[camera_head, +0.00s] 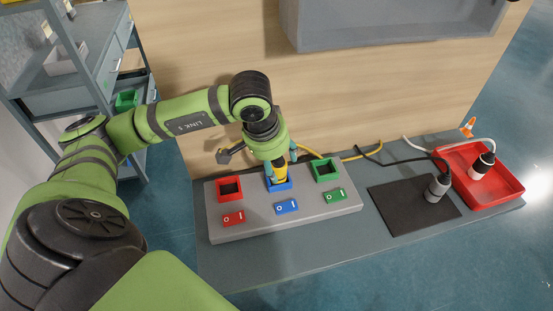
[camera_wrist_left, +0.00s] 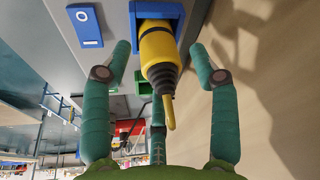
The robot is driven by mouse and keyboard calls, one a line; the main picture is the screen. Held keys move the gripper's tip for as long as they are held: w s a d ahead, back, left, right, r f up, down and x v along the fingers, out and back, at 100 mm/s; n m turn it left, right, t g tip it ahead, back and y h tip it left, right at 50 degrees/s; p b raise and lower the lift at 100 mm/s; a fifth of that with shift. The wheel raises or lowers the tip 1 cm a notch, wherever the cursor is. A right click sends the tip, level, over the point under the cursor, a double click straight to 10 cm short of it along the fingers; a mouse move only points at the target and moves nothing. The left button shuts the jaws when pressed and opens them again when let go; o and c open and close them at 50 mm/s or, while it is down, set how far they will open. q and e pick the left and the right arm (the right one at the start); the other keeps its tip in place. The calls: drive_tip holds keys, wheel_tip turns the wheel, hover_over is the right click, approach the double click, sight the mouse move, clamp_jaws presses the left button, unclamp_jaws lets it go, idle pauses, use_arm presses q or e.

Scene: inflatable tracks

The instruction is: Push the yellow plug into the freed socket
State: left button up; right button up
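The yellow plug (camera_head: 281,173) stands with its front end in the blue-framed socket (camera_head: 279,186), the middle one on the grey socket box (camera_head: 330,209). In the left wrist view the yellow plug (camera_wrist_left: 158,48) reaches inside the blue frame (camera_wrist_left: 180,20); how deep it sits I cannot tell. My left gripper (camera_head: 281,161) is above this socket. In the left wrist view its teal fingers (camera_wrist_left: 160,50) are spread on both sides of the plug, with gaps between. The red-framed socket (camera_head: 229,188) and green-framed socket (camera_head: 326,170) are empty. My right gripper is not in view.
Red, blue and green switches sit in front of the sockets. A dark plug (camera_head: 437,188) stands on a black mat (camera_head: 398,207); another plug (camera_head: 482,166) is in a red tray (camera_head: 505,194). Cables run along the back. A grey cabinet (camera_head: 390,22) overhangs the bench.

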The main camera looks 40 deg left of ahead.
use_arm(q)
drive_tip(key=shift+r, duration=0.5)
drive_tip(key=b+v, duration=0.1)
drive_tip(key=v, duration=1)
drive_tip(key=shift+s, duration=0.2)
drive_tip(key=shift+r, duration=0.1)
